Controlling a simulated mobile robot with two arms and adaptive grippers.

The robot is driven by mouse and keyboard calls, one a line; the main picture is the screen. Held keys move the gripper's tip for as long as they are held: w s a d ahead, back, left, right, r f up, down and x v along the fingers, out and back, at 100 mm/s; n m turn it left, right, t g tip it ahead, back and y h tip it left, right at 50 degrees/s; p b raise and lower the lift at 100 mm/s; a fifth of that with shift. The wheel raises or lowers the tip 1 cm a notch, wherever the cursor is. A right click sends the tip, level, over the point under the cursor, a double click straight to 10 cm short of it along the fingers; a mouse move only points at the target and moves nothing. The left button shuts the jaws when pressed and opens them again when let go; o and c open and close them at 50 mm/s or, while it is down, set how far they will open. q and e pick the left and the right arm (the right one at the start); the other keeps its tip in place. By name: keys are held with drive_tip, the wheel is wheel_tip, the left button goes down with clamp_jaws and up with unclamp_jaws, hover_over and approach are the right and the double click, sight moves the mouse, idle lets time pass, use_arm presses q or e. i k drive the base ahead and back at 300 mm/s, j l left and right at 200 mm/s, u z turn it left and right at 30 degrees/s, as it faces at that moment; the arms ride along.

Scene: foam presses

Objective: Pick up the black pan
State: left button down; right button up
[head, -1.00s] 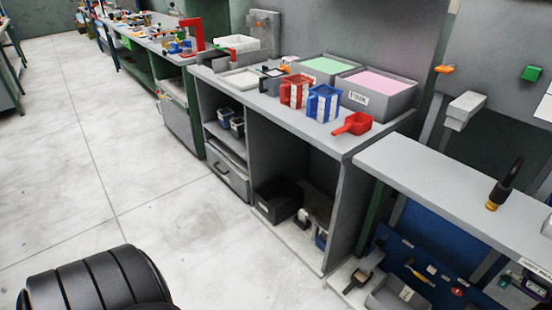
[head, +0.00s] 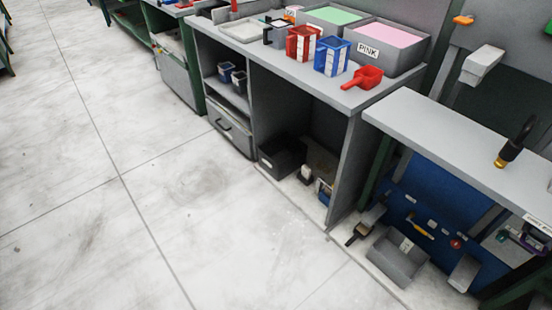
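A dark pan-like scoop with a black handle (head: 366,224) lies low near the floor, under the right bench and left of a grey bin. A black open box (head: 282,155) sits low inside the grey workbench. A dark grey container with a black handle (head: 275,33) stands on the bench top, left of the red jug. I cannot tell for sure which of these is the black pan. Neither gripper is in view.
The grey workbench (head: 285,67) holds red (head: 301,44) and blue (head: 332,56) jugs, a red scoop (head: 364,78) and pink-filled (head: 388,37) and green-filled (head: 336,15) bins. A grey bin (head: 397,260) stands under the right bench (head: 455,140). The floor (head: 150,220) at left is clear.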

sight(361, 232)
drive_tip(key=i+z, duration=0.1)
drive_tip(key=z, duration=0.4)
drive_tip(key=i+j+z, duration=0.1)
drive_tip(key=z, duration=0.35)
drive_tip(key=j+z, duration=0.2)
drive_tip(key=z, duration=0.3)
drive_tip(key=i+j+z, duration=0.25)
drive_tip(key=j, duration=0.5)
drive_tip(key=i+j+z, duration=0.1)
drive_tip(key=j+z, duration=0.2)
drive_tip(key=j, duration=0.5)
drive_tip(key=j+z, duration=0.25)
drive_tip(key=j, duration=0.55)
drive_tip(key=i, duration=0.05)
